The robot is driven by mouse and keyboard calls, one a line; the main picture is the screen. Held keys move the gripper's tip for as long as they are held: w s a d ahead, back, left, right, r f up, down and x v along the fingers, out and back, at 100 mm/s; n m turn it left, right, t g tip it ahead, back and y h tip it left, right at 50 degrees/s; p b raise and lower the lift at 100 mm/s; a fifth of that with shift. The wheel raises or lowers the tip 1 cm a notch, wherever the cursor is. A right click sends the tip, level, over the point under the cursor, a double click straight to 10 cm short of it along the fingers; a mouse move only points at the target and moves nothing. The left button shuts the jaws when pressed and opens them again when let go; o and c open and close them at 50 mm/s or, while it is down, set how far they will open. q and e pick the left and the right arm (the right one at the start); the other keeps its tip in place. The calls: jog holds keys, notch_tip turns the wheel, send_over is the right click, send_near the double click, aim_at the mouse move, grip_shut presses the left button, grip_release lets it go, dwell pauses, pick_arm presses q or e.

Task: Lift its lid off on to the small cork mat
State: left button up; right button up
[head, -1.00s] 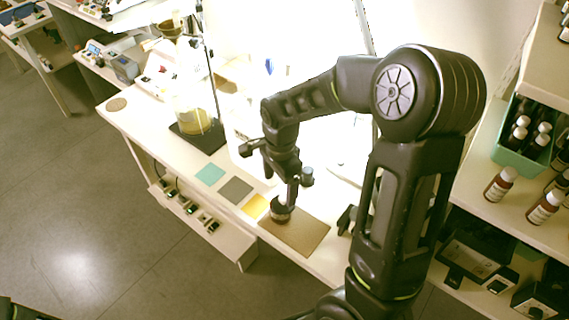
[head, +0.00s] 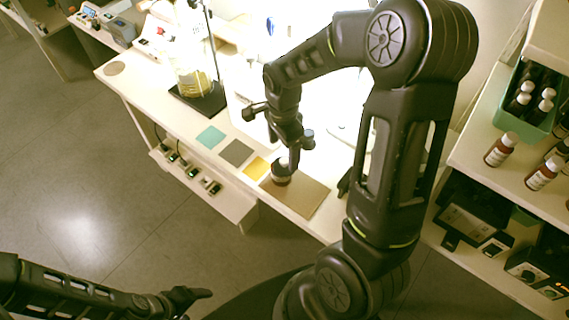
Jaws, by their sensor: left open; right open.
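A small dark jar (head: 281,179) stands on the back-left part of a rectangular tan board (head: 303,197) on the white bench. Its lid is hard to make out under my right gripper. My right gripper (head: 288,164) points down right at the jar's top, jaws open; whether it touches the lid cannot be told. A small round tan disc (head: 114,68), cork-like, lies bare at the bench's far left corner. My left gripper (head: 192,294) is low at the lower left, open and empty, away from the bench.
Teal (head: 210,137), grey (head: 236,152) and yellow (head: 256,168) squares lie left of the board. A glass vessel with yellow liquid (head: 194,82) stands on a dark base behind them. Brown bottles (head: 501,149) and a green crate (head: 541,121) fill the right shelf.

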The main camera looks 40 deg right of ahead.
aim_at(284, 160)
jog(key=shift+d+f+p, duration=0.1)
jog(key=shift+f+p, duration=0.65)
jog(key=shift+f, duration=1.9)
jog(key=c, duration=1.4)
notch_tip(284, 160, up, 10)
jog(key=shift+r+b, duration=0.1)
jog(key=shift+b, duration=0.65)
